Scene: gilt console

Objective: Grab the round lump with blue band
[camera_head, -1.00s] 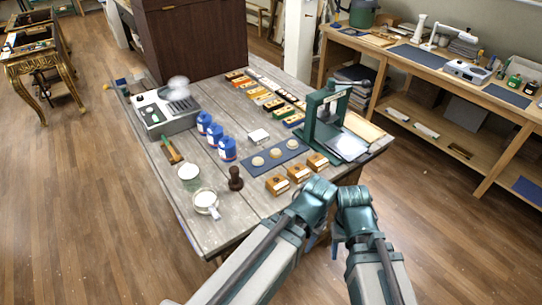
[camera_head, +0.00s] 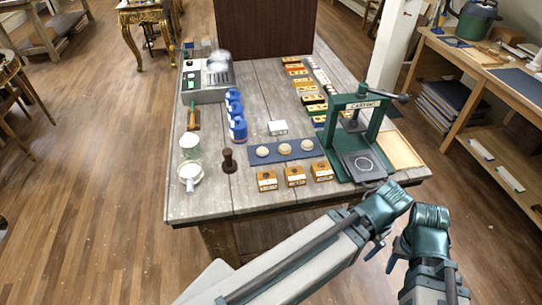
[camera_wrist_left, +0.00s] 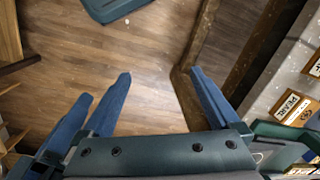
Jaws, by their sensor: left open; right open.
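Three pale round lumps sit in a row on a dark blue mat (camera_head: 321,147) on the grey wooden table: a left lump (camera_head: 263,152), a middle lump (camera_head: 284,148) and a right lump (camera_head: 307,145). No blue band can be made out on any of them at this size. My left gripper (camera_wrist_left: 160,73) is open and empty in the left wrist view, over the floor beside the table. In the head view my right gripper (camera_head: 392,262) is small and partly hidden by its arm, off the table's front edge. Both grippers are apart from the lumps.
Three small labelled wooden boxes (camera_head: 295,177) stand in front of the mat. A green press (camera_head: 350,130) stands to its right. A dark stamp (camera_head: 229,161), a mug (camera_head: 189,175) and blue bottles (camera_head: 237,128) are on the left. The table's front-left corner is clear.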

